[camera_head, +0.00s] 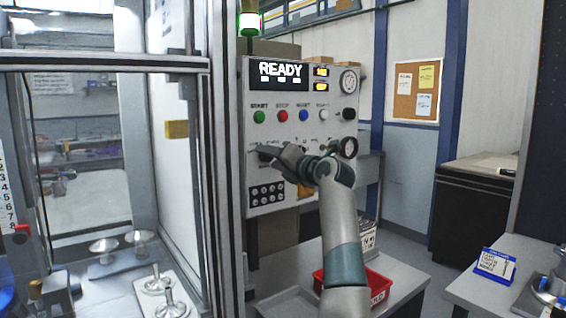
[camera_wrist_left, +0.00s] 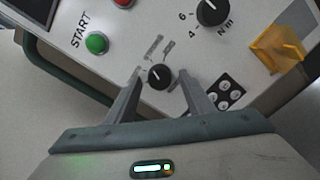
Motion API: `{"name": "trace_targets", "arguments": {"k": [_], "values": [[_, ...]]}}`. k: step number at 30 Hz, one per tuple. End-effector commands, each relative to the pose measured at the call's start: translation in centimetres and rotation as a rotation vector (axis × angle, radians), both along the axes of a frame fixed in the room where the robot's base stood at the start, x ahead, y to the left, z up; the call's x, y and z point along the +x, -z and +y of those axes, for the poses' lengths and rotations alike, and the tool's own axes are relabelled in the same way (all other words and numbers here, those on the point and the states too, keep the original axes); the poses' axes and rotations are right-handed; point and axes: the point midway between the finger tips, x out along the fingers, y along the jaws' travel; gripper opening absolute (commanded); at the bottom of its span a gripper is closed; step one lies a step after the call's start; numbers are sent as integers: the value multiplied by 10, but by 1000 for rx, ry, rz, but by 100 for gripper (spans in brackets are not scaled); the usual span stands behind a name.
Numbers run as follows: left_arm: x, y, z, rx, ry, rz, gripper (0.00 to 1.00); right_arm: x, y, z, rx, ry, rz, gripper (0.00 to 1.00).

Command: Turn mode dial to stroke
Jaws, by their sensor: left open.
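A small black dial (camera_wrist_left: 159,76) with a white pointer mark sits on the light control panel (camera_head: 300,215), below the green START button (camera_wrist_left: 96,43) in the left wrist view. My left gripper (camera_wrist_left: 160,82) is open, with one finger on each side of the dial and gaps showing; I cannot tell how deep the fingertips reach. In the head view my left gripper (camera_head: 268,153) is at the panel and hides the dial. My right gripper is not in view.
A larger black knob marked in N m (camera_wrist_left: 212,10) and a yellow cover (camera_wrist_left: 277,48) are nearby on the panel. The READY display (camera_head: 280,74) is lit above several coloured buttons. A red bin (camera_head: 378,283) stands below my arm. A framed glass enclosure (camera_head: 220,200) is at left.

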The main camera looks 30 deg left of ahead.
Motion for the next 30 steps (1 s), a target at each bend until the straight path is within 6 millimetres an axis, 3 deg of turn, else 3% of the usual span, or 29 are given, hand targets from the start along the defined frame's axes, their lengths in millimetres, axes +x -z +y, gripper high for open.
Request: {"name": "trace_targets", "arguments": {"k": [10, 30], "values": [[-11, 3, -29, -2, 1, -1, 49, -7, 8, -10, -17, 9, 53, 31], [-59, 2, -143, 2, 1, 0, 49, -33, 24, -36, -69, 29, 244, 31]]}}
